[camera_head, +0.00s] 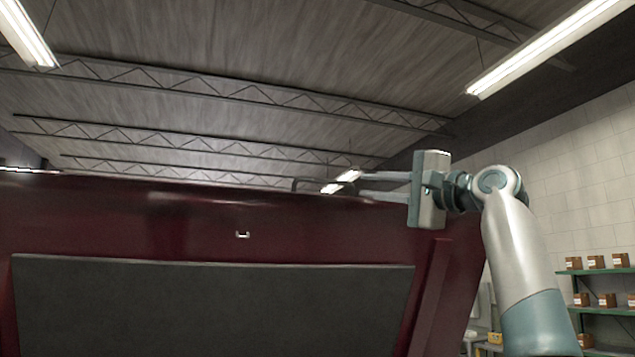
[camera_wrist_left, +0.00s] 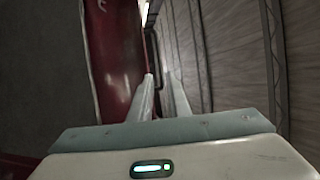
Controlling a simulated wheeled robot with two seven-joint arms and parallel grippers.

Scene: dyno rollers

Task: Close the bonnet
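The bonnet (camera_head: 130,220) is a dark red panel standing raised and wide across the head view. Its inner side faces me, with a dark grey pad (camera_head: 210,305) and a small metal loop (camera_head: 242,235). It also shows in the left wrist view (camera_wrist_left: 112,50). My left gripper (camera_head: 362,185) is at the bonnet's top edge, toward the right. Its two fingers point left, with a gap between them. In the left wrist view the fingertips (camera_wrist_left: 160,78) are beside the red edge; I cannot tell if they touch it. My right gripper is out of view.
A dark bar (camera_head: 308,182) shows at the bonnet's top edge just left of the fingertips. Green shelves (camera_head: 600,272) with several small boxes stand at the lower right by a pale block wall (camera_head: 580,190). Above the bonnet is open room up to the ceiling trusses and lamps.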

